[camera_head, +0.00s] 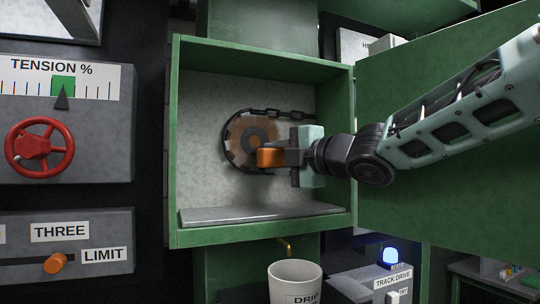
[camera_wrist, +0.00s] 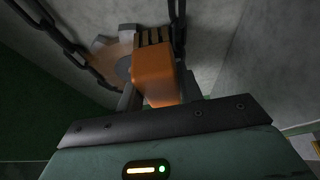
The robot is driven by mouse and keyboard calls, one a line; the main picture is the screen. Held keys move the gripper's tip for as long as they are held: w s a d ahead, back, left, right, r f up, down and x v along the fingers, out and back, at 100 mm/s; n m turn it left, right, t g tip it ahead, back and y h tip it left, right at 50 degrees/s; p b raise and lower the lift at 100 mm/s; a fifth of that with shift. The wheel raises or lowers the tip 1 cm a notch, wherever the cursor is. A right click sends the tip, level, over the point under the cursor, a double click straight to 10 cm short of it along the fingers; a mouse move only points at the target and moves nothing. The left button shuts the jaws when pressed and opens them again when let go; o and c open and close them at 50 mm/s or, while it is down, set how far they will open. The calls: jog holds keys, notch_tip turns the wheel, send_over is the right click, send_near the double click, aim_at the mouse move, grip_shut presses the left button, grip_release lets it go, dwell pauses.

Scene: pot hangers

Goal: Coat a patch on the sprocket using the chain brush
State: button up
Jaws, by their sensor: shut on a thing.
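The sprocket (camera_head: 238,130) is a brownish toothed disc on the back wall inside an open green box (camera_head: 262,52). A dark chain (camera_head: 282,112) runs around its left side and off to the right. My gripper (camera_head: 286,157) is inside the box, shut on the orange chain brush (camera_head: 268,157). The brush is in front of the sprocket's lower right part. In the wrist view the orange brush (camera_wrist: 155,75) has dark bristles at its far end, close to the sprocket (camera_wrist: 116,60). Whether the bristles touch the sprocket I cannot tell. The brush and gripper hide part of the sprocket.
The box's green door (camera_head: 440,150) stands open at the right, behind my arm. A grey ledge (camera_head: 260,213) lies along the box floor. A white drip cup (camera_head: 294,284) stands below. A red handwheel (camera_head: 39,147) and an orange slider knob (camera_head: 55,263) are on panels at left.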

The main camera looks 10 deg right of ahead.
aim_at(267, 158)
jog(key=shift+w+d+r+p, duration=0.1)
jog(key=shift+w+d+p, duration=0.1)
jog(key=shift+d, duration=0.4)
jog(key=shift+w+d+r+p, duration=0.1)
jog(key=shift+d+p, duration=0.05)
jog(key=shift+d, duration=0.4)
jog(key=shift+s+a+f+b, duration=0.15)
jog(key=shift+s+a+b, duration=0.05)
jog(key=shift+a+b, duration=0.75)
jog(key=shift+s+a+b, duration=0.15)
jog(key=shift+s+b, duration=0.05)
jog(key=shift+b, duration=0.1)
jog(key=shift+s+a+f+b, duration=0.1)
jog(key=shift+s+a+b, duration=0.1)
jog(key=shift+a+b, duration=0.45)
jog(key=shift+s+a+f+b, duration=0.1)
jog(key=shift+s+a+b, duration=0.15)
jog(key=shift+a, duration=0.75)
jog(key=a+b, duration=0.1)
jog(key=a, duration=0.1)
jog(key=s+a+b, duration=0.1)
jog(key=a+b, duration=0.1)
jog(key=a, duration=0.1)
jog(key=shift+s+r, duration=0.15)
jog(key=shift+r, duration=0.05)
